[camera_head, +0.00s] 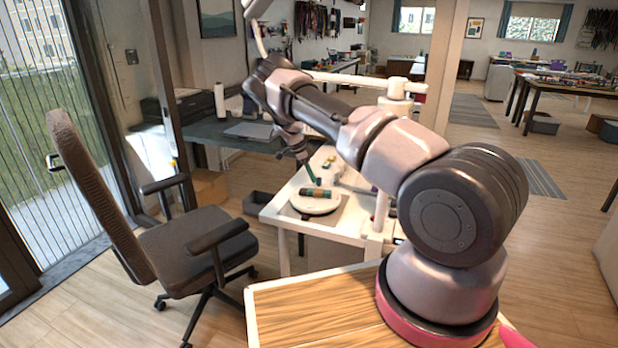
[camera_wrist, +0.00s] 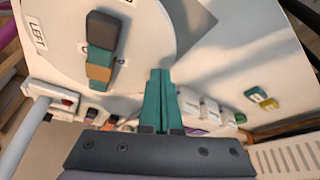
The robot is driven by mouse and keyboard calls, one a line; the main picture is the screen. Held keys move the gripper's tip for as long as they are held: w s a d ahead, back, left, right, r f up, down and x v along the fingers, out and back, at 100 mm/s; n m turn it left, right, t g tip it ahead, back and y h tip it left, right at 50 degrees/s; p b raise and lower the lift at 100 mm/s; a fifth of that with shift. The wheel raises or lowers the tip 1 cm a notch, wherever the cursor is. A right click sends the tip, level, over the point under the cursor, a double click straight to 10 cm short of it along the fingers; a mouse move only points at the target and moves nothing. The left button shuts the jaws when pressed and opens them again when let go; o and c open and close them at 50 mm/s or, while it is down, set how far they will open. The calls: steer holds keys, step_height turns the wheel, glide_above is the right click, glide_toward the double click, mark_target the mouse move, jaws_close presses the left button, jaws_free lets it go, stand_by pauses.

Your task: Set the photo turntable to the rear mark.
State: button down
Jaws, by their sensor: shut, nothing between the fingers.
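The photo turntable (camera_head: 316,206) is a round white disc on the white table in the head view. A striped brown and teal piece (camera_head: 320,192) lies across it. In the wrist view the turntable (camera_wrist: 60,62) fills the upper left, with the dark, teal and tan piece (camera_wrist: 101,50) standing out on it. A "LEFT" label (camera_wrist: 38,36) shows near the disc's left side; another mark at the top is cut off. My gripper (camera_wrist: 160,75) has teal fingers pressed together, empty, beside the disc's edge. It also shows above the disc in the head view (camera_head: 311,180).
The white table (camera_head: 275,212) carries a white post (camera_head: 381,210) to the right of the disc. Small teal and yellow pieces (camera_wrist: 262,98) and several white items (camera_wrist: 205,108) lie past my fingers. An office chair (camera_head: 190,250) stands to the left.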

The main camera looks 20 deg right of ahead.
mark_target(337, 198)
steer(key=shift+s+d+m+g, duration=0.15)
steer(key=shift+d+m+g, duration=0.25)
steer(key=shift+d+m, duration=0.65)
steer(key=shift+s+d+m+g+y, duration=0.25)
steer(key=shift+d+m, duration=0.1)
steer(key=shift+m, duration=0.45)
steer(key=shift+s+d+m+g+y, duration=0.15)
steer(key=shift+d+m+g, duration=0.15)
steer(key=shift+m, duration=0.45)
steer(key=shift+s+d+m+g+y, duration=0.3)
steer(key=shift+s+d+m, duration=0.3)
steer(key=shift+m, duration=0.6)
steer(key=shift+s+d+m+g+y, duration=0.3)
steer(key=shift+s+d+m, duration=0.25)
steer(key=shift+m, duration=0.65)
steer(key=shift+s+d+m+y, duration=0.35)
steer(key=shift+s+m, duration=0.15)
steer(key=shift+m, duration=0.5)
steer(key=shift+s+d+m+g+y, duration=0.2)
steer(key=shift+s+m+y, duration=0.15)
steer(key=shift+s+m, duration=0.45)
steer(key=shift+s+d+m+g+y, duration=0.15)
steer(key=shift+s+m+y, duration=0.25)
steer(key=shift+m, duration=0.7)
steer(key=shift+s+m+y, duration=0.4)
steer(key=shift+s+m, duration=0.4)
steer(key=shift+m, duration=0.3)
steer(key=shift+s+a, duration=0.1)
steer(key=shift+s, duration=0.4)
